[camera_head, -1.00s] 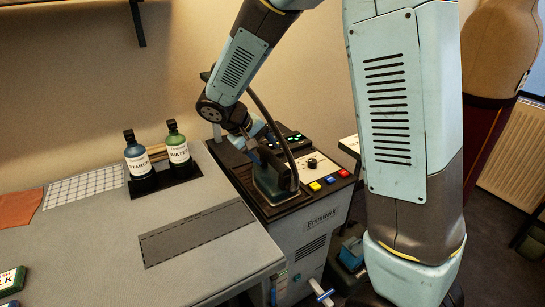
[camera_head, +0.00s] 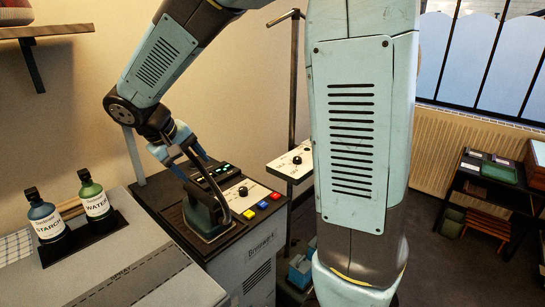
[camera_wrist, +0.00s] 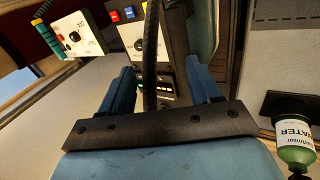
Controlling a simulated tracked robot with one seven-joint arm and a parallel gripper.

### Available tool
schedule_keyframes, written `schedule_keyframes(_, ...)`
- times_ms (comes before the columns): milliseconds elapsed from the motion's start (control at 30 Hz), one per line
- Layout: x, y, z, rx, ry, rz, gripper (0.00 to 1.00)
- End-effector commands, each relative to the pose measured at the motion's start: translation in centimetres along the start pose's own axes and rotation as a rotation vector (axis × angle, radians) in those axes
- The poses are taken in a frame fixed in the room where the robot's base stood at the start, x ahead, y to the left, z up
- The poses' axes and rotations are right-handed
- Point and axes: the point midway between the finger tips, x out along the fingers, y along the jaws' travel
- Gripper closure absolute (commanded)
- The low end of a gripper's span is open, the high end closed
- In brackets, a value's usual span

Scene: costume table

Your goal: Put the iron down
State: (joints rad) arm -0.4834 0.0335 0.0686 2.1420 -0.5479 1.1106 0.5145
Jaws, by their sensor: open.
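The iron (camera_head: 203,219), dark teal with a black cord, sits on the dark top of the grey ironing station (camera_head: 240,268), sole down. My gripper (camera_head: 190,163) is just above and behind the iron, its blue fingers apart. In the wrist view my gripper (camera_wrist: 161,90) is open, with the dark cord running up through the gap between the fingers in the picture. Nothing shows clamped between them. Whether a finger still touches the iron's handle cannot be told.
The station has coloured buttons (camera_head: 263,205) at its right front. STARCH (camera_head: 47,222) and WATER (camera_head: 97,203) bottles stand in a black holder on the grey table at left. A white control panel (camera_head: 291,162) on a stand is behind the station.

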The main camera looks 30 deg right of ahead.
Motion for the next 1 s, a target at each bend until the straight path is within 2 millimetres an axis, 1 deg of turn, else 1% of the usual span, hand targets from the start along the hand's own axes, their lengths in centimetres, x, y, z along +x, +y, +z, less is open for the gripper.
schedule_keyframes(33, -0.4, 1.3, 1.1, 0.027, 0.007, -0.023, 0.37)
schedule_keyframes(100, -0.8, 2.6, 2.6, 0.053, 0.015, -0.058, 0.37)
schedule_keyframes(200, -1.3, 4.4, 4.7, 0.092, 0.03, -0.105, 0.37)
schedule_keyframes(400, -2.1, 7.1, 9.0, 0.17, 0.075, -0.192, 0.37)
schedule_keyframes(600, -3.0, 8.9, 13.2, 0.249, 0.14, -0.267, 0.37)
schedule_keyframes(700, -3.3, 9.4, 15.2, 0.288, 0.179, -0.3, 0.37)
schedule_keyframes(900, -3.9, 10.1, 18.9, 0.361, 0.267, -0.351, 0.37)
schedule_keyframes(1000, -4.2, 10.1, 20.3, 0.39, 0.306, -0.368, 0.37)
